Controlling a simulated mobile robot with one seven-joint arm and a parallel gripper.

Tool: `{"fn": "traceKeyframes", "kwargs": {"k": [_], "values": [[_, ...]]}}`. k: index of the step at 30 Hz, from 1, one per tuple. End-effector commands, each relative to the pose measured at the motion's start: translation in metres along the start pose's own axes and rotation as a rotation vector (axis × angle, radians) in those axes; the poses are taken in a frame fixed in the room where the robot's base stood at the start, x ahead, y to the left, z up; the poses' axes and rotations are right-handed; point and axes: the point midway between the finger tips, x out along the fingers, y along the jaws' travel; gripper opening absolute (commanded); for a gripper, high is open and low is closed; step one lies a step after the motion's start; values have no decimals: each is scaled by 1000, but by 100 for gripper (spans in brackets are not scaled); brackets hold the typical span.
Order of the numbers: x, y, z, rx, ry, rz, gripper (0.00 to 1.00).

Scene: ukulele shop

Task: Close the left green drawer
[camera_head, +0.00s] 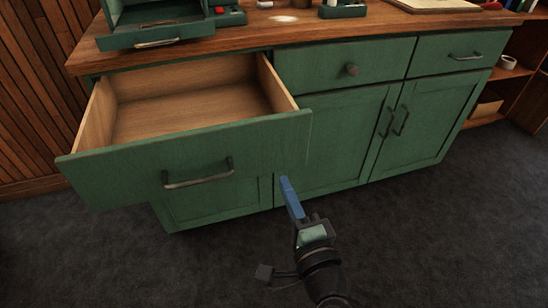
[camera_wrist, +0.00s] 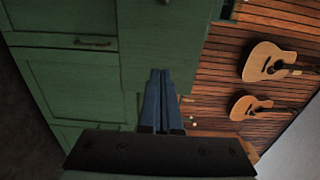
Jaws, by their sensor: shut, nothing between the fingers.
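The left green drawer (camera_head: 120,158) is pulled well out of the green cabinet, and its bare wooden inside looks empty. Its dark bar handle (camera_head: 197,175) is on the middle of the front. My gripper (camera_head: 286,182) has its blue fingers shut and empty. In the head view the fingertips appear just below the drawer front's right end; I cannot tell whether they touch it. In the wrist view the shut fingers (camera_wrist: 161,74) point toward a green panel (camera_wrist: 170,35), with cabinet doors to the left.
The wooden countertop (camera_head: 245,38) holds a green box with its own small drawer (camera_head: 155,43) pulled out. The middle drawer (camera_head: 345,62), right drawer (camera_head: 460,50) and cabinet doors are shut. Dark carpet (camera_head: 440,230) is clear in front. Guitars (camera_wrist: 268,62) show on slatted wood.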

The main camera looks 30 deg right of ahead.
Motion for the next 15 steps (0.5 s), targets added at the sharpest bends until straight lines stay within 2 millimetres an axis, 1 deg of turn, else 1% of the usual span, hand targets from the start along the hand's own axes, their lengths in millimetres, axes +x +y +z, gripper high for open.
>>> {"fn": "traceKeyframes", "kwargs": {"k": [1,3,9,12,15], "values": [[11,-1,-1,-1,0,-2,0],[24,-2,0,-1,0,-3,0],[58,-1,-1,-3,1,-3,0],[69,0,0,-3,0,-1,0],[77,0,0,-2,0,0,0]]}}
